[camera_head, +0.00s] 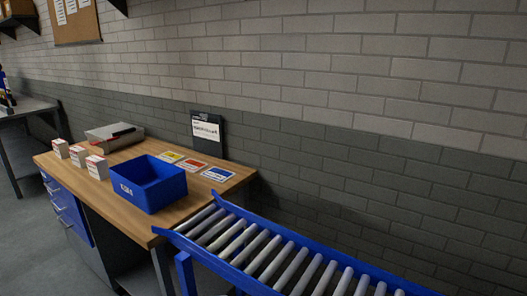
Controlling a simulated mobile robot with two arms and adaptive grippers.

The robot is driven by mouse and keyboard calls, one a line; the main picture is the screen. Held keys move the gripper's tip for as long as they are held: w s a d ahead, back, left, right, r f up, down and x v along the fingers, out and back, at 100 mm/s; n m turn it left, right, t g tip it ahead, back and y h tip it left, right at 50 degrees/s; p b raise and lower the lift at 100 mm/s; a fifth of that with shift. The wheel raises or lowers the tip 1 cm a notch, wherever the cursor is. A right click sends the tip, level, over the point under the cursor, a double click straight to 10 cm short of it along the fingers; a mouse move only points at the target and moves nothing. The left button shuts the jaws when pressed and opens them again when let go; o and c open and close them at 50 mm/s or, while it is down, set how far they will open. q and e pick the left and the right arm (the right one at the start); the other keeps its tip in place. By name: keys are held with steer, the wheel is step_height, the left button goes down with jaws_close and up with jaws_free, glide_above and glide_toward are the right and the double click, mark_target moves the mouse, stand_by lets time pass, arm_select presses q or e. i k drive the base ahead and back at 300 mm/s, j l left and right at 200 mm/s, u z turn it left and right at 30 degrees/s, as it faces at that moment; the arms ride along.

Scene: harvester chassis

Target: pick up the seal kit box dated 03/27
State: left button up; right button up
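Three small white boxes with red-orange markings stand in a row at the left of the wooden workbench. They are a left box (61,148), a middle box (78,156) and a right box (97,167). Their printing is too small to read, so I cannot tell which one bears 03/27. Neither of my grippers is in view.
A blue open bin (150,195) stands at the bench's front, right of the boxes. A blue roller conveyor (262,250) adjoins the wooden workbench (205,195).

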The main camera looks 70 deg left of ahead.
mark_target(61, 147)
steer(key=u, duration=3.55)
steer(key=i+j+u, duration=0.35)
steer(key=i, duration=0.65)
steer(key=i+u, duration=0.3)
steer(key=i, duration=0.75)
steer(key=i+z, duration=0.25)
steer(key=i+j+z, duration=0.25)
steer(key=i, duration=0.25)
steer(key=i+j+z, duration=0.3)
steer(key=i+l, duration=0.05)
steer(key=l, duration=0.05)
